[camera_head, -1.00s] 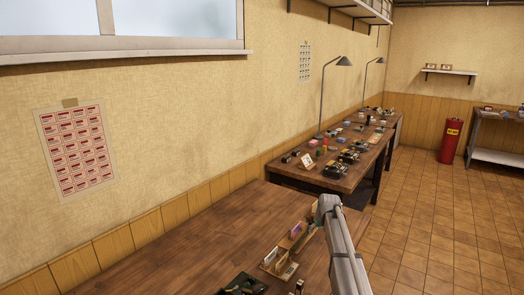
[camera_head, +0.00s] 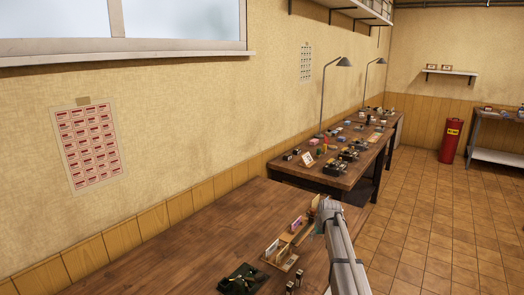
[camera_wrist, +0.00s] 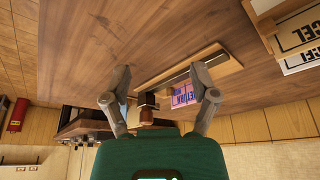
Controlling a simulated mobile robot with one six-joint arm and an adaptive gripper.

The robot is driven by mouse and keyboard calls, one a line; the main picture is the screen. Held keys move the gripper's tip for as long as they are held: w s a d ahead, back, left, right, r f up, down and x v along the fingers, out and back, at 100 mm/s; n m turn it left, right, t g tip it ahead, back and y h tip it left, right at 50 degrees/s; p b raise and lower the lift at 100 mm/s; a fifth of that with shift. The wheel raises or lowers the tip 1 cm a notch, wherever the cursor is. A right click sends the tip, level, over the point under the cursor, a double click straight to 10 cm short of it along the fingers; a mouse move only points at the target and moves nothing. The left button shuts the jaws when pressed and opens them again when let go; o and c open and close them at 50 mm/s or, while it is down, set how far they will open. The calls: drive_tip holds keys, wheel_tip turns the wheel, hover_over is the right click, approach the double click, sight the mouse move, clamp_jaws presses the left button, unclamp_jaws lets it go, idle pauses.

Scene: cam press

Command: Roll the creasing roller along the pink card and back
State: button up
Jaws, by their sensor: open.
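In the wrist view my gripper (camera_wrist: 160,74) is open, its two fingers wide apart with no thing clearly held. A small brown and dark block-like piece (camera_wrist: 147,106) shows between the fingers; I cannot tell if it is the creasing roller. A pink and purple card with lettering (camera_wrist: 184,95) stands by a wooden strip with a dark slot (camera_wrist: 190,70), beside the right finger. In the head view the card (camera_head: 297,223) is small among holders on the near bench. My arm covers part of the bench there, and the fingers are not clear.
White lettered cards in wooden holders (camera_wrist: 297,45) stand at the upper right of the wrist view. A dark green device (camera_head: 241,280) sits at the near bench's front. The bench's left part (camera_head: 170,262) is clear. A second, cluttered bench (camera_head: 325,178) stands beyond.

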drive_tip(key=s+a+r+g+p, duration=0.1)
drive_tip(key=s+a+g, duration=0.1)
drive_tip(key=s, duration=1.5)
drive_tip(key=s+a+m+g+p, duration=0.1)
drive_tip(key=s+a, duration=0.3)
drive_tip(key=s, duration=1.4)
drive_tip(key=shift+r+m+g+h+p, duration=0.3)
drive_tip(key=shift+r+g+p, duration=0.1)
drive_tip(key=shift+g, duration=0.1)
drive_tip(key=shift+a, duration=0.15)
